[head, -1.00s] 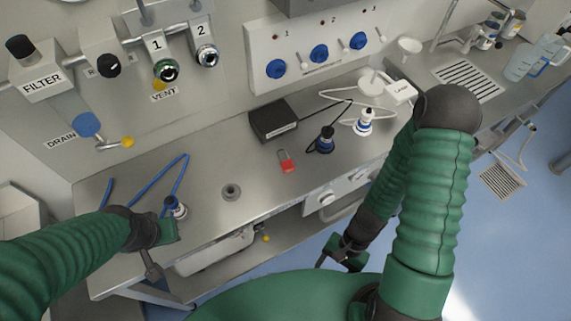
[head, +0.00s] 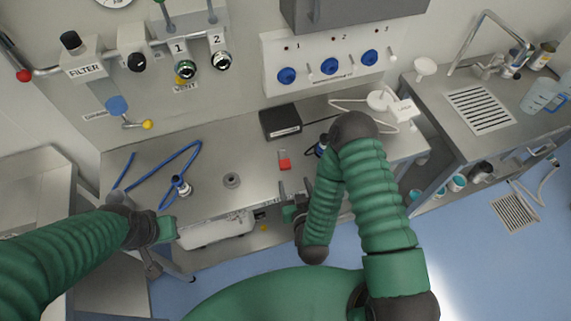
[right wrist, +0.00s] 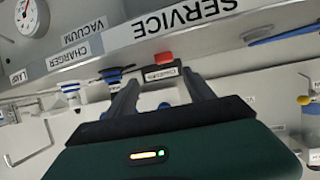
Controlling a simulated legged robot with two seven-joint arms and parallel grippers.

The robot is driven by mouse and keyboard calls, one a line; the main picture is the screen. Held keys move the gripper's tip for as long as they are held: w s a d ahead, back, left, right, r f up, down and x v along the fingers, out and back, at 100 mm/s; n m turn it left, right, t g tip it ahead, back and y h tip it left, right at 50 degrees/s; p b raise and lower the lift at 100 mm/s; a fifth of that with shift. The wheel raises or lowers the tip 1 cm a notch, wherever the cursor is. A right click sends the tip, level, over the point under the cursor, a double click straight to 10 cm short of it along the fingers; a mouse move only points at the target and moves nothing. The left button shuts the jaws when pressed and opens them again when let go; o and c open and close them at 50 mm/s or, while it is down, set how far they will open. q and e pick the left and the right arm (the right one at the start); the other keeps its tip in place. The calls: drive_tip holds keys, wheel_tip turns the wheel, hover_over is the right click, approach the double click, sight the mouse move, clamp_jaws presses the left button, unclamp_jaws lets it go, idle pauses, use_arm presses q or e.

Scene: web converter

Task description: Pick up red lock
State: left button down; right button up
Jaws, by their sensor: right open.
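The red lock (head: 285,163) lies on the steel bench top (head: 228,202), near its front edge in the head view. My right gripper (head: 294,188) is open just in front of it, its fingers pointing toward it. In the right wrist view the lock (right wrist: 164,58) shows as a small red block beyond the tips, between the two spread fingers and apart from them. My left gripper (head: 152,262) is at the lower left, off the bench's front edge; its jaw opening is not clear.
A black box (head: 280,121) sits behind the lock. A dark-and-blue connector (head: 321,147) stands to its right, partly hidden by my right arm. A round grey fitting (head: 231,180) and a blue-hosed connector (head: 181,186) are to the left.

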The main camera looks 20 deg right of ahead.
sight(285, 164)
drive_tip(key=x, duration=0.2)
drive_tip(key=b+x, duration=0.1)
drive_tip(key=x, duration=0.3)
drive_tip(key=shift+a, duration=0.3)
drive_tip(key=shift+w+b, duration=0.15)
drive_tip(key=shift+b, duration=0.15)
drive_tip(key=b+x, duration=0.2)
drive_tip(key=x, duration=0.3)
drive_tip(key=shift+a, duration=0.15)
drive_tip(key=shift+r, duration=0.15)
drive_tip(key=shift+w, duration=0.1)
drive_tip(key=c, duration=0.6)
clamp_jaws()
